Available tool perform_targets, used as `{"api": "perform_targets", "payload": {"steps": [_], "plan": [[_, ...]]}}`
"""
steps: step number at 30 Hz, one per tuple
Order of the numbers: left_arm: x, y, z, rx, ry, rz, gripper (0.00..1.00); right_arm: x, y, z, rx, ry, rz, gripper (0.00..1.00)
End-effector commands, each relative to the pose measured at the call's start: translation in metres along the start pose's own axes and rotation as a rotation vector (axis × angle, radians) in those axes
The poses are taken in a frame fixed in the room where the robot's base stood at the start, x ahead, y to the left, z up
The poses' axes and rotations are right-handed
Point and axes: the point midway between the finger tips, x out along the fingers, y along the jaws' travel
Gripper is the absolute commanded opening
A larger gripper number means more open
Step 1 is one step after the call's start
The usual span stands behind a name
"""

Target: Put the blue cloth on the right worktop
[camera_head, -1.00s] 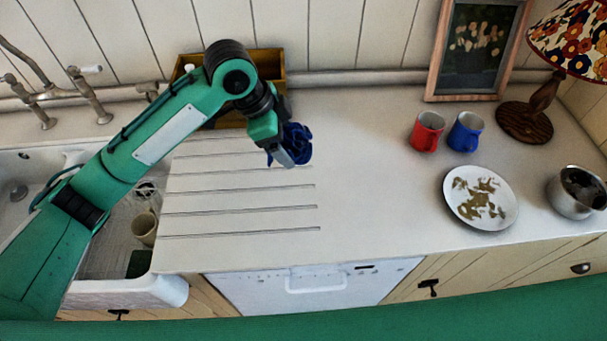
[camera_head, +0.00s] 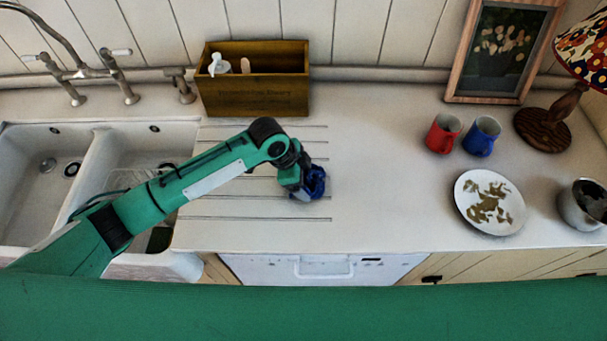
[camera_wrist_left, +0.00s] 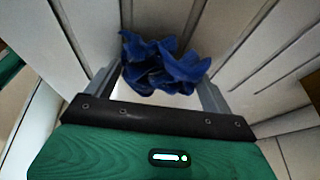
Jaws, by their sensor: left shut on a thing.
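The blue cloth (camera_head: 317,183) is a crumpled dark blue bundle in the jaws of my left gripper (camera_head: 304,190). The gripper is over the right part of the grooved drainer, on the worktop (camera_head: 385,175) right of the sink. In the left wrist view the cloth (camera_wrist_left: 165,68) bunches up between the two fingers of the left gripper (camera_wrist_left: 158,88), which are shut on it. I cannot tell whether the cloth touches the worktop. My right gripper is not in view.
A wooden box (camera_head: 255,92) with bottles stands behind the arm. On the right are a red mug (camera_head: 441,138), a blue mug (camera_head: 481,138), a soiled plate (camera_head: 465,208), a metal pot (camera_head: 583,208) and a lamp (camera_head: 545,128). The worktop between cloth and plate is clear.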

Motion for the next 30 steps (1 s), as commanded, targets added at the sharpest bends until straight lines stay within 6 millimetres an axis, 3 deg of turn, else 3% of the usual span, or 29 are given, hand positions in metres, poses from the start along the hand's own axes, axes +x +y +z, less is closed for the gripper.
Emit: {"api": "perform_targets", "payload": {"steps": [10, 11, 13, 23, 30], "plan": [[0.005, 0.001, 0.002, 0.000, 0.000, 0.000, 0.64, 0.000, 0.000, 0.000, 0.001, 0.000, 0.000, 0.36], [0.005, 0.001, 0.002, 0.000, 0.000, 0.000, 0.87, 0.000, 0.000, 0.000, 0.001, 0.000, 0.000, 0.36], [0.005, 0.001, 0.002, 0.000, 0.000, 0.000, 1.00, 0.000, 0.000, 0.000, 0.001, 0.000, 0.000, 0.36], [-0.001, -0.001, 0.001, 0.001, 0.001, -0.002, 1.00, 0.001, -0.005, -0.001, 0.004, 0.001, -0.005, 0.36], [-0.045, -0.001, 0.002, 0.003, 0.001, -0.005, 1.00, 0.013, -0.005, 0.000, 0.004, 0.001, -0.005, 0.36]]}}
